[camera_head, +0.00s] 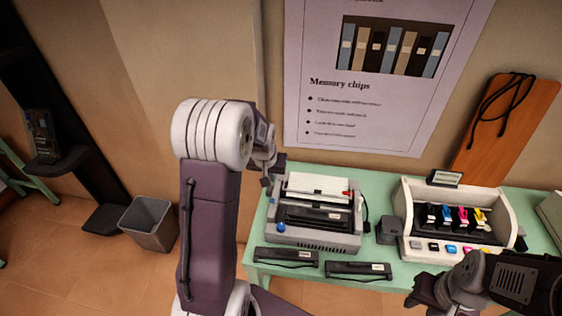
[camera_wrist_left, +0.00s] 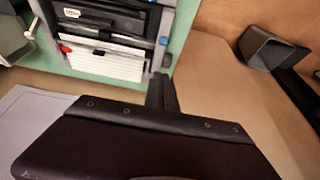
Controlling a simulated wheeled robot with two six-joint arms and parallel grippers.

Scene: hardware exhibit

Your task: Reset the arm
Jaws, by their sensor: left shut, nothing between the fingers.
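My left arm rises in the middle of the head view. Its left gripper (camera_head: 267,172) is partly hidden behind the white wrist joint, near the left back corner of the grey printer (camera_head: 312,240). In the left wrist view its dark fingers (camera_wrist_left: 162,95) are together with nothing between them. They point toward the table edge beside the printer (camera_wrist_left: 105,62), apart from it. My right gripper (camera_head: 428,290) is at the lower right of the head view, in front of the ink cartridge printer (camera_head: 455,252). The angle hides whether its fingers are apart.
The green table (camera_head: 380,278) bears two dark ribbon cartridges (camera_head: 287,257) (camera_head: 358,270) at its front. An orange board (camera_head: 508,125) leans on the wall beside a poster (camera_head: 330,120).

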